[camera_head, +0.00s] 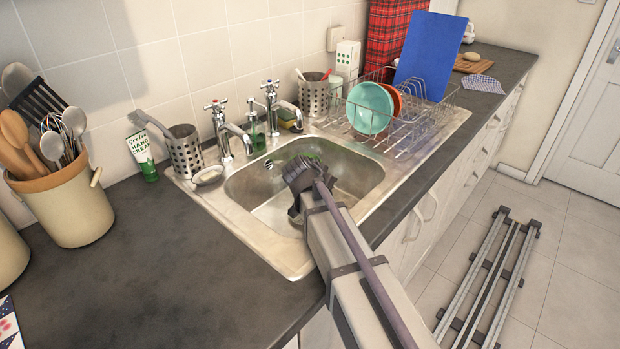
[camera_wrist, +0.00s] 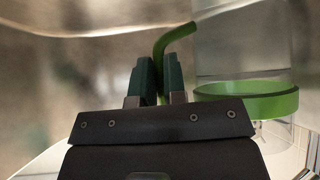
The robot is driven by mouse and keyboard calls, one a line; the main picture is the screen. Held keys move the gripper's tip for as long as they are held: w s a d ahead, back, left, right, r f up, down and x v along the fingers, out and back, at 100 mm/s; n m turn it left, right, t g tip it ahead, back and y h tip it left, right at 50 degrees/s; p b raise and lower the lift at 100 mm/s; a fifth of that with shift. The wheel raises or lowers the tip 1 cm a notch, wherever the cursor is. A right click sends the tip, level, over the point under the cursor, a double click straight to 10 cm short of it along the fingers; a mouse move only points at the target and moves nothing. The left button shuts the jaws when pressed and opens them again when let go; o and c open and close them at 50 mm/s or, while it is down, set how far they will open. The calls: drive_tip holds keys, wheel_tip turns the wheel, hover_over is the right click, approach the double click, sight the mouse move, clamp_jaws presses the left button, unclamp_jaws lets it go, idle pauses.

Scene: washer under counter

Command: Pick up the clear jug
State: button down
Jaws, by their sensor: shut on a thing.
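In the wrist view the clear jug (camera_wrist: 243,45) stands at the right, a see-through cylinder with a green band (camera_wrist: 250,106) and a green handle (camera_wrist: 176,38). My gripper (camera_wrist: 159,78) has its two dark green fingers closed on the handle, with the jug's body to the right. In the head view my gripper (camera_head: 303,178) reaches down into the steel sink basin (camera_head: 262,197). It hides most of the jug there; only a little green shows behind it. I cannot tell whether the jug touches the basin floor.
Basin walls surround my gripper. Taps (camera_head: 228,132) stand behind the basin. A wire dish rack (camera_head: 420,125) with a teal bowl (camera_head: 370,108), an orange dish and a blue board (camera_head: 430,55) stands to the right. The dark counter (camera_head: 140,250) at the left front is clear.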

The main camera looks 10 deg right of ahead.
drive_tip(key=shift+r, duration=0.15)
drive_tip(key=shift+r+p, duration=0.45)
drive_tip(key=shift+p, duration=0.1)
drive_tip(key=shift+s+d, duration=0.1)
drive_tip(key=s+d, duration=0.2)
drive_tip(key=s, duration=0.1)
drive_tip(key=s+d, duration=0.2)
drive_tip(key=d, duration=0.1)
drive_tip(key=shift+s, duration=0.4)
wheel_tip(320, 180, up, 14)
drive_tip(key=p, duration=1.4)
